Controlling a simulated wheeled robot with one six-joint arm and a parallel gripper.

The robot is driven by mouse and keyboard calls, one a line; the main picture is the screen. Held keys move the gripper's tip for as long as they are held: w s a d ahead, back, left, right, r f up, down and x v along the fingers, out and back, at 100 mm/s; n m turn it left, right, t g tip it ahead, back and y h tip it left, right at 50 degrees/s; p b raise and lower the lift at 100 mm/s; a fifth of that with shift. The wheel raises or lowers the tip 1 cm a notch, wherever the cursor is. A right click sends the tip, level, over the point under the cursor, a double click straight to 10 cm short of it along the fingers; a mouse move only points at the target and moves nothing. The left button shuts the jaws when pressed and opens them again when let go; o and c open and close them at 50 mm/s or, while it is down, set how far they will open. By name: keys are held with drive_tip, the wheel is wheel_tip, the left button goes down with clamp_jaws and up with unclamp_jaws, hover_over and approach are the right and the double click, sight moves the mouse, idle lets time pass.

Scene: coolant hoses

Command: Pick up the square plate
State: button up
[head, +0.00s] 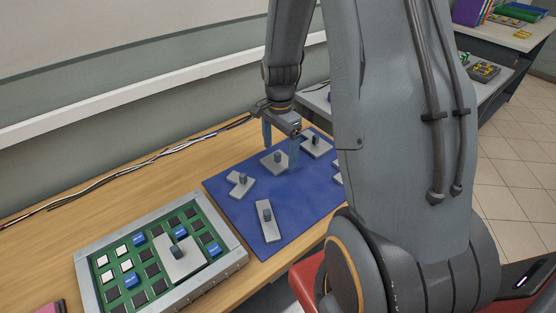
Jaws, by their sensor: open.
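Several light grey plates, each with a dark upright knob, lie on a blue mat (233,219). One that looks roughly square (268,165) lies near the mat's back edge. My gripper (280,156) points down over this plate, its two blue fingers apart, one on each side of the knob. I cannot tell whether the fingers touch the plate. My gripper is open and holds nothing.
Other plates are a long one (264,210), an angular one (235,189) and one at the back right (322,152); another is mostly hidden by my arm. A framed green board (91,277) with tiles carries a larger plate (184,266). Cables (130,166) run along the wall.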

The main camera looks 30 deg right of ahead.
drive_tip(key=shift+f, duration=1)
drive_tip(key=c, duration=1.4)
drive_tip(key=shift+o, duration=0.2)
drive_tip(key=shift+r, duration=0.2)
wheel_tip(320, 180, up, 10)
drive_tip(key=shift+f+b, duration=0.15)
drive_tip(key=shift+b, duration=0.65)
